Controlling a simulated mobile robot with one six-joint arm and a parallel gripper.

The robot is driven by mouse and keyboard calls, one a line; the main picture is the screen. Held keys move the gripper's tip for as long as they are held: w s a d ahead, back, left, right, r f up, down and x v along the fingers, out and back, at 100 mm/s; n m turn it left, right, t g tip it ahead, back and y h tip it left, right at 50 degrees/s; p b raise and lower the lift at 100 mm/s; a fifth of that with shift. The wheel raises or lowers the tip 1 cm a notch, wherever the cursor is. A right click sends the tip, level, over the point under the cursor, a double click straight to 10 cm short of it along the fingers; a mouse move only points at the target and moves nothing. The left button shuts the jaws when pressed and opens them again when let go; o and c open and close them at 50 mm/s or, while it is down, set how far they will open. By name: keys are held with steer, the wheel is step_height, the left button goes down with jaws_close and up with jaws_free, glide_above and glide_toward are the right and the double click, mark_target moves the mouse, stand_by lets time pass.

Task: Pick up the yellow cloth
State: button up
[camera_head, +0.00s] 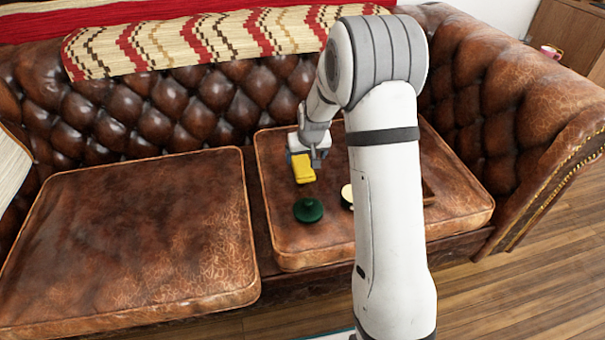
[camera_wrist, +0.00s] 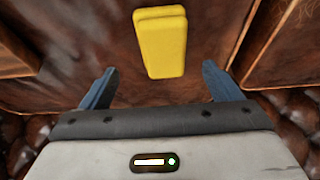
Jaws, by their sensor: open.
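The yellow cloth (camera_head: 302,168) is a small folded block lying on the right seat cushion of the brown leather sofa. In the wrist view the yellow cloth (camera_wrist: 161,42) is ahead of my gripper (camera_wrist: 158,85), roughly centred between the two blue fingers. My gripper is open, with a finger to each side and nothing held. In the head view my gripper (camera_head: 303,157) is at the far end of the cloth, and the wrist hides part of it. I cannot tell the height of the fingers above the cushion.
A dark green round lidded object (camera_head: 308,210) is on the right cushion (camera_head: 290,245) in front of the cloth. A cream item (camera_head: 347,195) is partly hidden behind my arm. The left cushion (camera_head: 130,230) is bare. The tufted backrest (camera_head: 200,100) rises behind.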

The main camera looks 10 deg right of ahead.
mark_target(302, 164)
steer(key=shift+a+b+x, duration=0.15)
steer(key=shift+b+x, duration=0.65)
steer(key=shift+x, duration=0.8)
steer(key=shift+a+b+x, duration=0.15)
steer(key=shift+b+x, duration=0.6)
steer(key=shift+x, duration=0.9)
steer(key=shift+f, duration=0.15)
steer(key=c, duration=1.1)
